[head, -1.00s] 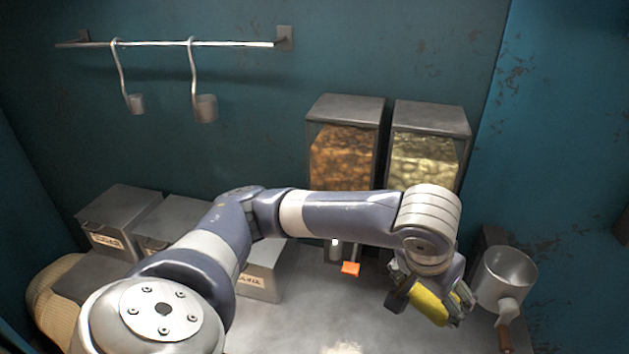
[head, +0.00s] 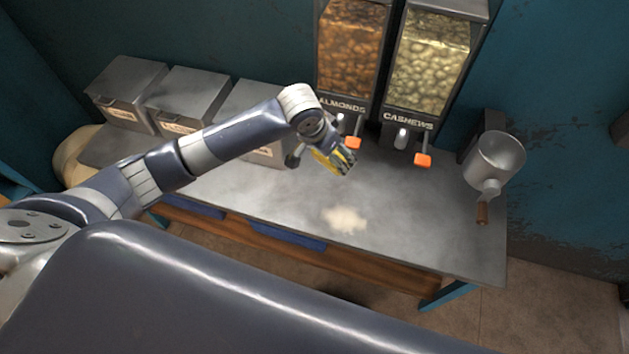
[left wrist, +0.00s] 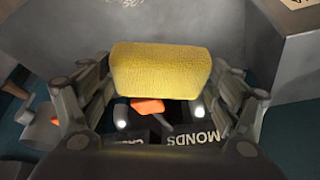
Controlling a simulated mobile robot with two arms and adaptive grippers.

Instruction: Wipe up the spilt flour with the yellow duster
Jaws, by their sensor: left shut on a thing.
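My left gripper (head: 335,160) is shut on the yellow duster (head: 325,158), held above the back part of the metal counter. The left wrist view shows the yellow duster (left wrist: 161,69) between the two fingers of the gripper (left wrist: 160,95). The spilt flour (head: 345,219) is a pale patch on the counter (head: 270,205), nearer the front edge and below the gripper in the head view. The duster is apart from the flour. My right gripper is not in view.
Two dispensers, almonds (head: 347,60) and cashews (head: 430,60), stand at the back with orange levers (head: 423,160). Metal bins (head: 186,97) line the back left. The counter around the flour is clear.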

